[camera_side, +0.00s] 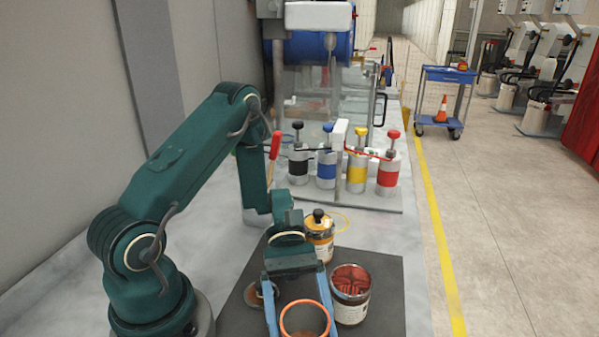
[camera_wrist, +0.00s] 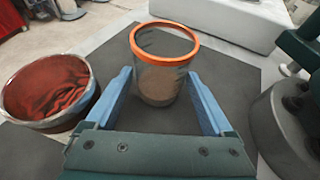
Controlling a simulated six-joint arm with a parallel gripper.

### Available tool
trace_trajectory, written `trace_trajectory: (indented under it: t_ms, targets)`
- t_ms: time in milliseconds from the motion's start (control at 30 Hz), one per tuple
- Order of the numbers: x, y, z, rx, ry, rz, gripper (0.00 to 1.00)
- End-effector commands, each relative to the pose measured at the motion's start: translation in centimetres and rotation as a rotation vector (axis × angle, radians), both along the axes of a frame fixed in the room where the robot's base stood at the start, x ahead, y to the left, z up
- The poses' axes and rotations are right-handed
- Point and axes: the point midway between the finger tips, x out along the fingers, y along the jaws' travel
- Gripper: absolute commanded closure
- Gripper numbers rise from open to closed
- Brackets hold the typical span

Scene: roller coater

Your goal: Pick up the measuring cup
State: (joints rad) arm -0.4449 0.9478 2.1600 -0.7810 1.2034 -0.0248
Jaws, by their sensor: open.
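The measuring cup (camera_wrist: 160,75) is clear with an orange rim and holds something brownish in its lower part. It stands upright on a dark mat (camera_wrist: 228,75). In the side view the cup (camera_side: 304,320) is at the bottom edge and its lower part is cut off. My gripper (camera_wrist: 160,82) is open, with one blue finger on each side of the cup. In the side view the gripper (camera_side: 298,300) reaches down to the cup from behind. I cannot tell whether either finger touches the cup.
A can with red contents (camera_side: 350,293) stands close to the right of the cup in the side view. A jar with a black knob (camera_side: 319,235) is behind it. A small container (camera_side: 262,294) is at the left. Several colour-banded pump bottles (camera_side: 357,172) stand farther back.

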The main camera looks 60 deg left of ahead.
Motion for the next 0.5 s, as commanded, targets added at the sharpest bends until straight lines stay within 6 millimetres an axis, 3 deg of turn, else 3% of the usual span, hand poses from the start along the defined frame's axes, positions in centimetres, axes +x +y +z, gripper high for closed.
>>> trace_trajectory:
  t_ms: [100, 367, 400, 500]
  targets:
    - [-0.45, -1.09, -0.44, 0.000, 0.002, -0.002, 0.14]
    - [-0.49, -1.31, -0.61, 0.003, 0.000, 0.000, 0.14]
    - [-0.48, -1.30, -0.60, 0.003, 0.000, 0.000, 0.21]
    - [-0.49, -1.30, -0.59, 0.002, 0.000, 0.000, 0.59]
